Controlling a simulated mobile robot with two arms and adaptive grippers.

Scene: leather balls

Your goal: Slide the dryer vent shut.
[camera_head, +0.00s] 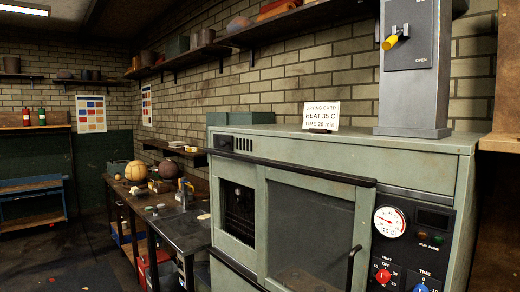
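The dryer (430,160) is a grey-green cabinet that fills the right half of the head view. On its top right stands a grey vent duct (412,112) with a dark plate on its front. A yellow-tipped lever (392,42) sticks out to the left from this plate, above the word OPEN near the plate's lower edge. The duct's top is cut off by the frame. A small row of slots (243,145) shows at the dryer's upper left front. Neither of my grippers is in view.
The dryer has a dark window panel (308,232), a black handle (350,266), a gauge (390,221), a red knob (383,276) and a blue knob (420,288). A drying card (321,116) stands on top. A bench with balls (135,171) is at left; shelves hang above.

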